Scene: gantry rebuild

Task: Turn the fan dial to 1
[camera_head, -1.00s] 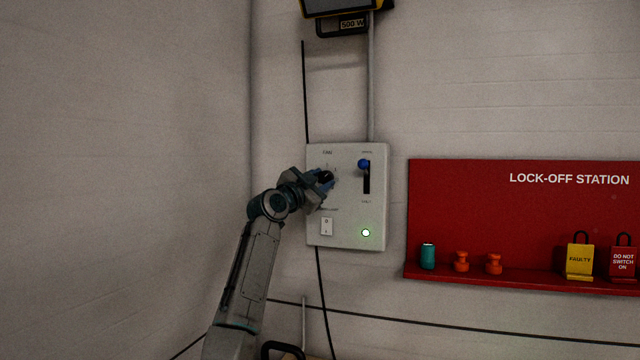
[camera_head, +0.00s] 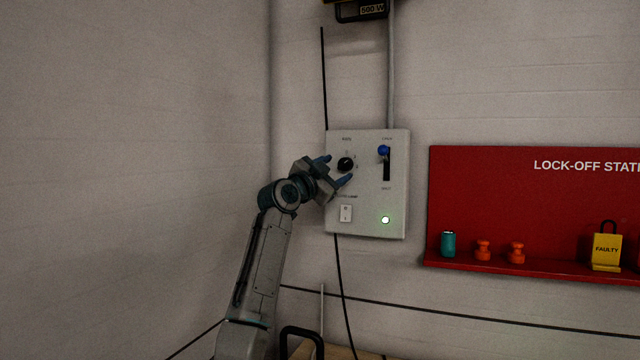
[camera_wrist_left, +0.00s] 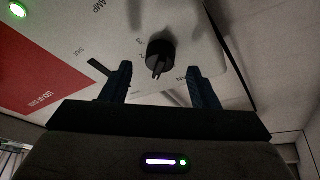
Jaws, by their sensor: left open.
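The fan dial (camera_head: 345,164) is a black round knob at the upper left of the pale control panel (camera_head: 398,205) on the wall. My left gripper (camera_head: 334,169) is open in front of the panel, its blue-grey fingers apart beside the dial. In the left wrist view the dial (camera_wrist_left: 161,52) stands beyond and between the two fingertips (camera_wrist_left: 160,75), with clear space on both sides. Printed marks, among them a 2 and a 3, show beside it there. I cannot tell for certain which mark the dial points to. My right gripper is not in view.
A blue-knobbed lever (camera_head: 384,151) sits right of the dial. Below are a white rocker switch (camera_head: 345,213) and a lit green lamp (camera_head: 385,220). A black cable (camera_head: 341,275) runs down the wall.

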